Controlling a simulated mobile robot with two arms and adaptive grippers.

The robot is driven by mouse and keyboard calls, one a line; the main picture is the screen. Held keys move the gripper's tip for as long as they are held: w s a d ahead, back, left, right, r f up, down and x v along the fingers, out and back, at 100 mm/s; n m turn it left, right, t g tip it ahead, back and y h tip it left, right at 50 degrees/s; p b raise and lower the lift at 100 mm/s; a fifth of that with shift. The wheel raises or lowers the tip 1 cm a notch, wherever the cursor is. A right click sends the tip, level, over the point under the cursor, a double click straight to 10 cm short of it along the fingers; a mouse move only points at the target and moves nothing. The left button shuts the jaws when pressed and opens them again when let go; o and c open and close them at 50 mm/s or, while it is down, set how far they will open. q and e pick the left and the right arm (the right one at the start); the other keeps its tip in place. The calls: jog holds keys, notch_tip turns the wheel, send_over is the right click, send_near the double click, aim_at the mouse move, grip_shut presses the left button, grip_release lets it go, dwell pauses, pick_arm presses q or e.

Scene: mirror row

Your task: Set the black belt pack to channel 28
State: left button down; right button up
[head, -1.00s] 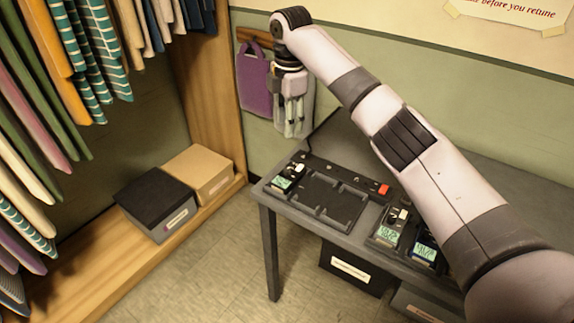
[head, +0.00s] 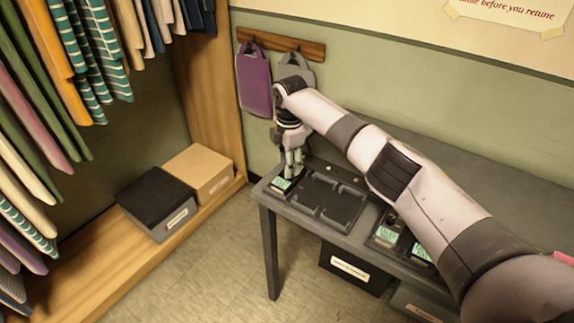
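A small dark belt pack (head: 281,184) with a pale green lit screen sits at the left end of the grey table, beside a black charging tray. My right gripper (head: 291,173) points down right at this pack and hides its upper part. I cannot tell whether the fingers touch it, or how far apart they are. Two more dark packs with lit screens, one (head: 386,236) and another (head: 422,254), sit to the right, partly behind my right arm. The screen digits are too small to read. My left gripper is not in view.
The black tray (head: 345,221) has empty bays. The grey table (head: 268,204) stands against a green wall. Purple (head: 254,82) and grey (head: 295,66) bags hang from a rail above. Boxes (head: 155,198) sit on a low wooden shelf at left, below hanging clothes.

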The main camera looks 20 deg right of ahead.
jog(key=shift+f, duration=0.85)
jog(key=shift+c, duration=0.3)
grip_shut()
